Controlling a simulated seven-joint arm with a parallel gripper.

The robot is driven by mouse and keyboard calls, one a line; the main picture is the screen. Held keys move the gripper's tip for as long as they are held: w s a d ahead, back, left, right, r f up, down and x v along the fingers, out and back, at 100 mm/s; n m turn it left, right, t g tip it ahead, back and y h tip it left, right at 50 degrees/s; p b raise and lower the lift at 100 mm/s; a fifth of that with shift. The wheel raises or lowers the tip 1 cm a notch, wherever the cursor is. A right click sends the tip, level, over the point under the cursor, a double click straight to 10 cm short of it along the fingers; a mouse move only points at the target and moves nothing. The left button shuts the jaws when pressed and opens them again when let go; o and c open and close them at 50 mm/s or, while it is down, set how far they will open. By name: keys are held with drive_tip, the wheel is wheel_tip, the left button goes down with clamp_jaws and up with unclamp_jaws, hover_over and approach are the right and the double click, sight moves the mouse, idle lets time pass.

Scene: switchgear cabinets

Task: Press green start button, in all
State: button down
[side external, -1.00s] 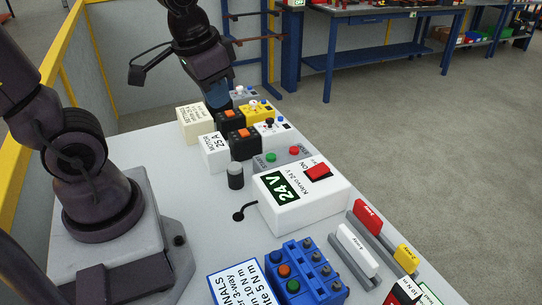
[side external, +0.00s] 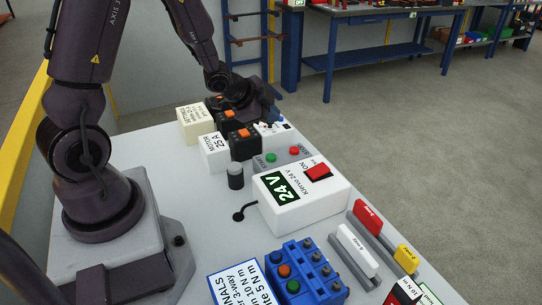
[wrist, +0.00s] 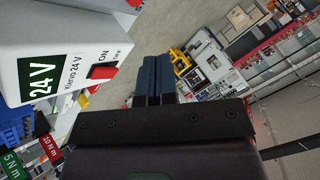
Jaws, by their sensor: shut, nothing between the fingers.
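The green start button (side external: 270,157) sits on a grey button box (side external: 283,163), left of a red button (side external: 294,150), in the side view. The box stands behind the white 24 V supply. My gripper (side external: 270,116) is beyond it, low over the far row of devices. Its fingertips are hard to make out there, and I cannot tell whether they touch a device. In the wrist view my gripper's dark blue fingers (wrist: 155,78) are together and empty. I cannot make out the green button in the wrist view.
The white 24 V supply (side external: 305,203) with a red switch (side external: 318,171) stands in front; it also shows in the wrist view (wrist: 60,45). Black blocks with orange tops (side external: 242,141) and a white motor block (side external: 213,152) stand left. A dark cylinder (side external: 236,176) stands nearby.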

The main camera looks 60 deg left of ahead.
sight(271, 157)
drive_tip(key=shift+w+d, duration=0.1)
idle(0.3)
drive_tip(key=shift+f, duration=4.3)
drive_tip(key=shift+f, duration=0.15)
drive_tip(key=shift+f, duration=0.25)
drive_tip(key=shift+f, duration=0.45)
drive_tip(key=shift+r, duration=0.85)
drive_tip(key=shift+r, duration=0.1)
